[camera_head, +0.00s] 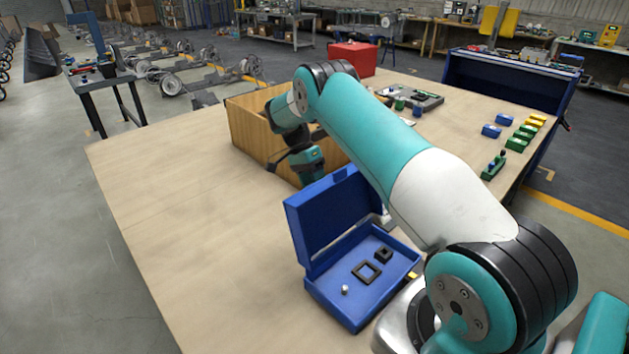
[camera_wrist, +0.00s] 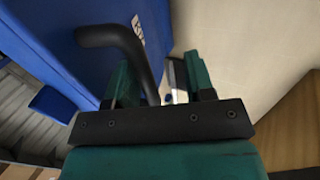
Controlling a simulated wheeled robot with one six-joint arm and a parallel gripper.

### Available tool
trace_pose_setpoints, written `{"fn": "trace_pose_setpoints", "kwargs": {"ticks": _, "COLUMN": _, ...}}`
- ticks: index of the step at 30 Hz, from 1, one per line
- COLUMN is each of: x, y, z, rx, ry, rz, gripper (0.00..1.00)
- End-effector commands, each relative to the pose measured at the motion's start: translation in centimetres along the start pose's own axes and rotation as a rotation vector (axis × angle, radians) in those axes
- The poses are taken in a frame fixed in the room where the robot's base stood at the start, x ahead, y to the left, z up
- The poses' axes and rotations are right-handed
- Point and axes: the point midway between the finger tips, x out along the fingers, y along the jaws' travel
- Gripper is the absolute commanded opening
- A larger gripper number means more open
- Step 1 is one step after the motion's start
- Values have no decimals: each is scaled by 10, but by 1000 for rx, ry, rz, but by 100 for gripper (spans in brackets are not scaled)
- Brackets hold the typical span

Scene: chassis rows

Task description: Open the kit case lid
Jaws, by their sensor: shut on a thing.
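The blue kit case (camera_head: 345,305) sits on the wooden table near its front edge. Its lid (camera_head: 333,215) is raised and stands roughly upright at the case's back left, so the inside shows. A black square frame (camera_head: 367,271), a small black block (camera_head: 383,254) and a small pale piece (camera_head: 345,290) lie in the case. My gripper (camera_head: 312,172) is behind the lid, its tips partly hidden by it. In the wrist view my teal fingers (camera_wrist: 163,80) are around the black bent handle (camera_wrist: 118,38) on the blue lid face (camera_wrist: 60,45).
A wooden box (camera_head: 248,130) stands close behind my gripper. A red box (camera_head: 352,59) and a grey tray (camera_head: 420,100) are farther back. Blue, green and yellow blocks (camera_head: 515,143) line the right side. The table's left part is clear.

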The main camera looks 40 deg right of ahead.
Motion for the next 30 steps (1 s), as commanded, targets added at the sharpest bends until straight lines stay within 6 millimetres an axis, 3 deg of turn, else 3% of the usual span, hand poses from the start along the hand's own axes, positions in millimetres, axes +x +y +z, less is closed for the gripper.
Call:
{"fn": "trace_pose_setpoints", "kwargs": {"ticks": 22, "x": -4, "y": 1, "z": -2, "rx": 3, "ry": 2, "rz": -8, "gripper": 42}}
{"fn": "trace_pose_setpoints", "kwargs": {"ticks": 30, "x": -31, "y": 12, "z": -5, "rx": 6, "ry": 1, "rz": -9, "gripper": 42}}
